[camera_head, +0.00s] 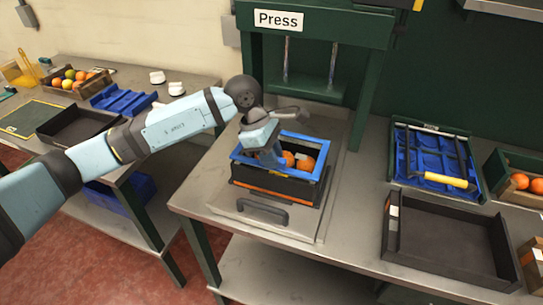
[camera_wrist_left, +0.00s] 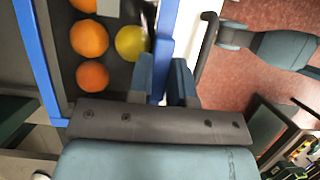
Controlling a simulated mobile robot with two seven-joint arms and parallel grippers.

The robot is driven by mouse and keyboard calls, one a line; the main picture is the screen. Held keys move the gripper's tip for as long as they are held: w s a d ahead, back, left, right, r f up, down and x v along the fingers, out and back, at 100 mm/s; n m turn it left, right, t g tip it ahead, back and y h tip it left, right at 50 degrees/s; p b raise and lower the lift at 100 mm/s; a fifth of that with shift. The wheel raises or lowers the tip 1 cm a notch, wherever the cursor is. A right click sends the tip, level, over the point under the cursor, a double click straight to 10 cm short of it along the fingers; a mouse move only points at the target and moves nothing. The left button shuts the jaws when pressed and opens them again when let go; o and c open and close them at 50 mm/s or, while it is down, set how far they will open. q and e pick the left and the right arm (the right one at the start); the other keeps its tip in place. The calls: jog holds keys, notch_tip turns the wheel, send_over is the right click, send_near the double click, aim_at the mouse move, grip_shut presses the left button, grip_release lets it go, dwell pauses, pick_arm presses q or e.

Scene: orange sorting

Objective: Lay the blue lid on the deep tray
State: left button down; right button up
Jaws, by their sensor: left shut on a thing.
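The blue lid (camera_head: 322,160), an open rectangular frame, sits at the top of the dark deep tray (camera_head: 290,191) on the press plate. Whether it rests fully on the rim or is slightly raised, I cannot tell. My left gripper (camera_head: 270,158) is shut on the lid's near left side. The left wrist view shows a blue bar of the lid (camera_wrist_left: 162,45) between the fingers (camera_wrist_left: 166,80). Oranges (camera_head: 304,162) show through the opening; one yellow fruit (camera_wrist_left: 131,42) is among them in the wrist view. My right gripper is not in view.
The green press (camera_head: 314,28) stands close behind the tray. An empty black tray (camera_head: 448,240) and a blue-lined tray with a yellow-handled tool (camera_head: 446,180) are at right. The left table (camera_head: 185,87) holds a fruit crate (camera_head: 77,82) and a blue rack (camera_head: 122,101).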

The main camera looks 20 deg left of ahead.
pick_arm(q)
jog(key=shift+b, duration=0.3)
dwell(0.4)
jog(key=c, duration=1)
grip_release()
jog(key=shift+r, duration=0.1)
jog(key=shift+r+p, duration=1.4)
jog(key=shift+r, duration=3.05)
